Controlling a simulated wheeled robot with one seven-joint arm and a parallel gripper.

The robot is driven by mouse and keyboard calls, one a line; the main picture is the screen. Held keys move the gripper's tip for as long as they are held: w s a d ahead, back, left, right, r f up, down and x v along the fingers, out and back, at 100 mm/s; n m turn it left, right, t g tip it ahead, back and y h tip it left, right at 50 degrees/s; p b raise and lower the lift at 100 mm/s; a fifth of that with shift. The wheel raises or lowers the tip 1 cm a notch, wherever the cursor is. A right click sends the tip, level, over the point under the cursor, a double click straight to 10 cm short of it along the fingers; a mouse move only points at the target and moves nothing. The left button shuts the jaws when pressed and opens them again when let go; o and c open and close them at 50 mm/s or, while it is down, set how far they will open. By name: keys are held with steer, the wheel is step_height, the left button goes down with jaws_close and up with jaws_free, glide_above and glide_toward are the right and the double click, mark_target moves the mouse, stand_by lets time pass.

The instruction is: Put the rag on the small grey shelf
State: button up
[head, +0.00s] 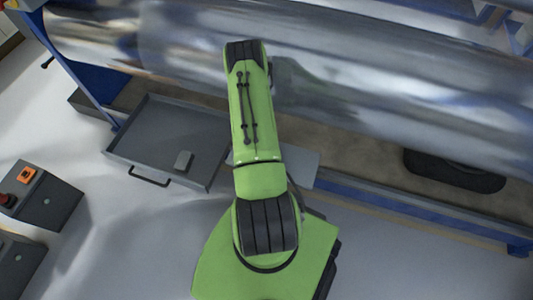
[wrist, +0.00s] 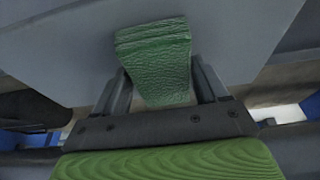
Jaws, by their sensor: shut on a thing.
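In the wrist view my gripper (wrist: 160,72) is shut on a folded green rag (wrist: 152,45) with a wrinkled texture, which sticks out beyond the fingers. In the head view my arm hides both the gripper and the rag. A small light grey shelf (head: 302,164) shows in the head view on the right side of my arm, partly covered by it. A smooth grey surface (wrist: 55,60) lies behind the rag in the wrist view; I cannot tell whether the rag touches it.
A large shiny metal roller (head: 400,90) spans the back. A blue rail (head: 420,207) runs along the front right. A control box with an orange panel (head: 28,175) stands at left.

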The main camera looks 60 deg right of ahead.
steer(key=shift+r, duration=0.1)
steer(key=o, duration=1)
steer(key=shift+o, duration=0.2)
steer(key=p+v, duration=0.3)
steer(key=v, duration=0.9)
steer(key=shift+p, duration=0.3)
